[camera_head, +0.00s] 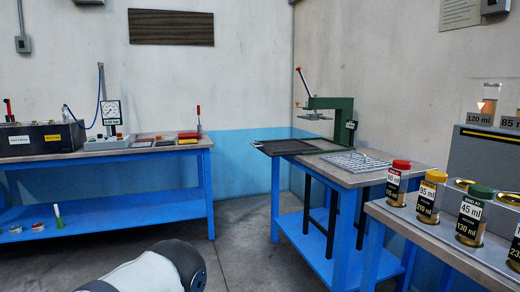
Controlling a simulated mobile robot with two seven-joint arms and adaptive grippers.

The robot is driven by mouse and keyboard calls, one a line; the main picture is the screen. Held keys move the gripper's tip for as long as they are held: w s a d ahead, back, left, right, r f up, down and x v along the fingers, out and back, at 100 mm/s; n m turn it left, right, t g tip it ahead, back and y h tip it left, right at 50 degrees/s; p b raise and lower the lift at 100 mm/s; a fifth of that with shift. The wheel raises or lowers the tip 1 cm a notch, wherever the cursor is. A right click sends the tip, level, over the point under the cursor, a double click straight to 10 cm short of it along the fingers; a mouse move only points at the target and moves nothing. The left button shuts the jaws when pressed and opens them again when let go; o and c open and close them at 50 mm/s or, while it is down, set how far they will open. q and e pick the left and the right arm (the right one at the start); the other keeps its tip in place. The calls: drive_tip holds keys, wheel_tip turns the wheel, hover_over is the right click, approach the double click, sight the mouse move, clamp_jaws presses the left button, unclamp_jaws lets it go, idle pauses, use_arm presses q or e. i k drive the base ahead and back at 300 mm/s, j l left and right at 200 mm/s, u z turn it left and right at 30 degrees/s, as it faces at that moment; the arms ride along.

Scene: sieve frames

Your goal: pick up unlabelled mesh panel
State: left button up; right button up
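A grey, grid-like flat panel (355,162) lies on the top of the right blue table (387,177), near its front. I cannot make out any label on it, nor tell for sure that it is the mesh panel. Small flat panels also lie on the left blue table: a dark one (143,144), a lighter one (166,143) and a red one (188,135). They are too small to tell whether they are mesh or carry labels. A white and dark link of my own arm shows at the bottom. Neither gripper is in view.
A green lever press (343,120) and a black tray (262,147) stand on the right table. Capped jars, one red-capped (397,182), line a bench at the right. A black box (42,138) and gauge (111,112) stand at left. Floor between the tables is clear.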

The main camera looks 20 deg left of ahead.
sight(346, 156)
drive_tip(key=i+j, duration=0.95)
